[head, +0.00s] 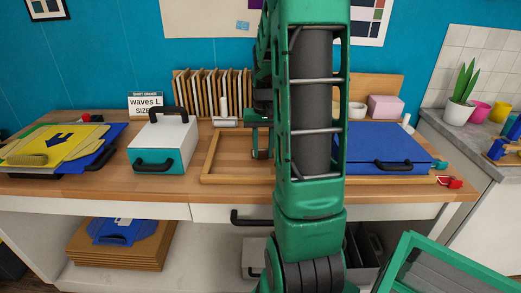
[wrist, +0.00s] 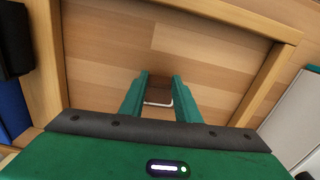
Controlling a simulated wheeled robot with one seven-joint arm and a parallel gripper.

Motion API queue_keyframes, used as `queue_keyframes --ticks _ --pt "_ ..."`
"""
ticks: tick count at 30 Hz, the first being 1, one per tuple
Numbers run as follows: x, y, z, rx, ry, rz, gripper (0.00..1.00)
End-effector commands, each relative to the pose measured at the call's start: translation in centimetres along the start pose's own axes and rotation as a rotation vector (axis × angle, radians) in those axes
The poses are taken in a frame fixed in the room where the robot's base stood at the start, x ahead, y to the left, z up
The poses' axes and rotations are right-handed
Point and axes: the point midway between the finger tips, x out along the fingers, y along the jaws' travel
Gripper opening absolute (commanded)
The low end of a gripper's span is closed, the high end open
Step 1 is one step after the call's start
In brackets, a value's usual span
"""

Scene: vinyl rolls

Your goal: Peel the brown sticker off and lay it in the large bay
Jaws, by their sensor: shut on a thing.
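My gripper (wrist: 158,92) has its two teal fingers close together in the wrist view, shut on a small brown piece with a pale edge, which looks like the brown sticker (wrist: 158,86). In the head view my gripper (head: 262,150) is partly hidden behind my arm. It is over a light wooden frame on the bench, which looks like the large bay (head: 236,180). The frame's rim also shows in the wrist view (wrist: 270,82), around a bare plank floor. Whether the sticker touches that floor, I cannot tell.
A blue board (head: 375,142) with a black handle lies right of my arm. A white and teal box (head: 163,140) stands left of the frame. Yellow and blue sheets (head: 60,146) lie at the far left. Upright brown boards (head: 212,92) stand behind the frame.

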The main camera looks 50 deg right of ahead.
Motion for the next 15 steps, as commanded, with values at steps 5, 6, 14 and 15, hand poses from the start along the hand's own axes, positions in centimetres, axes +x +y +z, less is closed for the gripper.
queue_keyframes --ticks 5,6,14,15 --pt "0.05 -0.01 -0.01 0.0 0.0 0.0 0.0" --pt "0.13 -0.01 -0.01 0.0 0.0 0.0 0.0" --pt "0.27 -0.02 -0.04 -0.001 0.001 0.0 0.0" --pt "0.27 -0.01 -0.04 -0.001 0.001 0.0 0.36"
